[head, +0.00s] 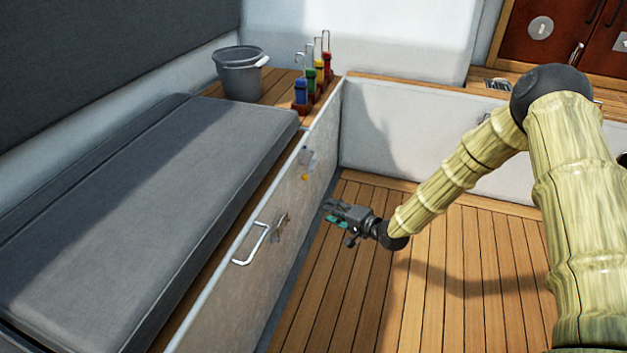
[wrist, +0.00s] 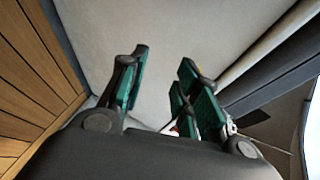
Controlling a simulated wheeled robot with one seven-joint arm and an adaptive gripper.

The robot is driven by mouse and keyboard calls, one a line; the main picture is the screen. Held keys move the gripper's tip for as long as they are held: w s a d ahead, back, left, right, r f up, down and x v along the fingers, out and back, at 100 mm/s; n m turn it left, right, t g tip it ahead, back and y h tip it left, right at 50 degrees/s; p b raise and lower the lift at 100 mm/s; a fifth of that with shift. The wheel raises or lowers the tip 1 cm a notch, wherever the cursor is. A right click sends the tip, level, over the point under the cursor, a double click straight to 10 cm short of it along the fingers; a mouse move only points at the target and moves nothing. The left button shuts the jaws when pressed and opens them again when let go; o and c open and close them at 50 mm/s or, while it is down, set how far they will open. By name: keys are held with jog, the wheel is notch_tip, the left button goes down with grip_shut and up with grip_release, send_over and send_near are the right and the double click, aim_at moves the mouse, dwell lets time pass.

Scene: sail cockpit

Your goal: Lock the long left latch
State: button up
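A metal latch (head: 279,228) sits on the pale side panel of the left bench, right beside a bar handle (head: 252,245). A second metal latch (head: 308,158) is farther back on the same panel, with a small yellow piece under it. I cannot tell which is the long left one, nor whether either is locked. My gripper (head: 332,212) is to the right of the panel, pointing left toward it and apart from both latches. In the wrist view my gripper (wrist: 163,85) shows green-padded fingers spread, with nothing between them; pale panel lies beyond.
A grey cushion (head: 150,210) covers the left bench. The wooden floor (head: 450,290) is clear. Brown cabinet doors (head: 550,32) are at the back right.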

aim_at(313, 164)
jog(key=w+d+r+t+y+b, duration=0.1)
jog(key=w+r+y+b, duration=0.25)
jog(key=w+b, duration=0.55)
jog(key=shift+m, duration=0.3)
jog(key=shift+w+d+r+b+x, duration=0.2)
jog(key=shift+b+x, duration=0.3)
jog(key=shift+x, duration=1.45)
jog(key=shift+w+d+r+b+x, duration=0.25)
jog(key=shift+b+x, duration=0.3)
jog(key=shift+x, duration=1.35)
jog(key=shift+w+d+r+b+x, duration=0.15)
jog(key=shift+w+b+x, duration=0.25)
jog(key=shift+x, duration=1.55)
jog(key=shift+s+f, duration=0.1)
grip_shut()
